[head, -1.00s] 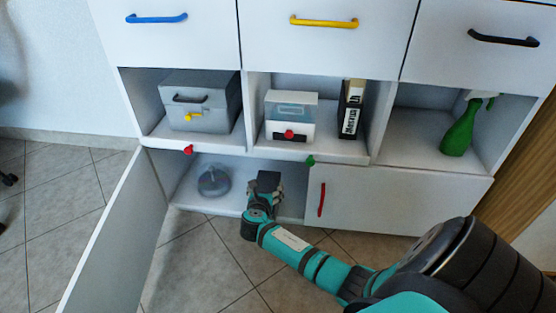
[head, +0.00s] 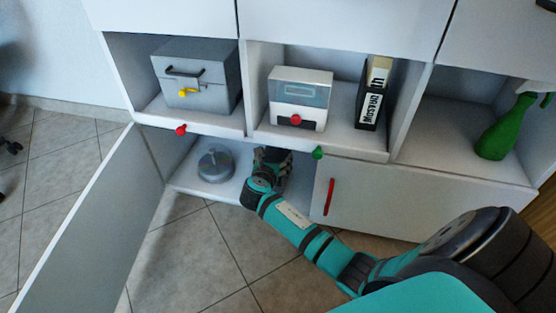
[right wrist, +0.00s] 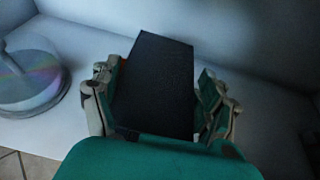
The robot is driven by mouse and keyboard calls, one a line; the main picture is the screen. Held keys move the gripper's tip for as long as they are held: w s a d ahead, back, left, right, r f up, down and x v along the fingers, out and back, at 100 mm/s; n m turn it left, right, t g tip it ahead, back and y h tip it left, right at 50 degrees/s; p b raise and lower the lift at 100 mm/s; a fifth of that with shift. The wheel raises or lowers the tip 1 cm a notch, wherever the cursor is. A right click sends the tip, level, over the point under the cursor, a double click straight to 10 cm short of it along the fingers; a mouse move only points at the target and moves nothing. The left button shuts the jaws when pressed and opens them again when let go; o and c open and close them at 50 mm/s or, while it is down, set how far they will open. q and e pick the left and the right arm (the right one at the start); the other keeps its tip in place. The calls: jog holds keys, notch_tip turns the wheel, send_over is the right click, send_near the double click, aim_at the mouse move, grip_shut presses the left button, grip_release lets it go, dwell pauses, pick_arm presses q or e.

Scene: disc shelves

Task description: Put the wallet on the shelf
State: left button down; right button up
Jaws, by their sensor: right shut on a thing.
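My right gripper (head: 273,158) reaches into the open lower left compartment of the cabinet. In the right wrist view the right gripper (right wrist: 160,100) is shut on a dark flat wallet (right wrist: 155,75), held between its two fingers and sticking out past them. The shelf board (right wrist: 38,125) of the compartment lies below; whether the wallet touches it I cannot tell. In the head view the wallet is mostly hidden by the gripper. My left gripper is not in view.
A disc spindle (head: 215,163) stands left of my right gripper, also in the right wrist view (right wrist: 28,78). The open door (head: 85,225) is at the left. The closed door with a red handle (head: 329,196) is at the right. A green knob (head: 318,152) sits just above my arm.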

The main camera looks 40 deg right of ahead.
jog(key=shift+f, duration=0.1)
dwell(0.3)
jog(key=o, duration=1.5)
jog(key=shift+f, duration=0.1)
jog(key=shift+o, duration=0.2)
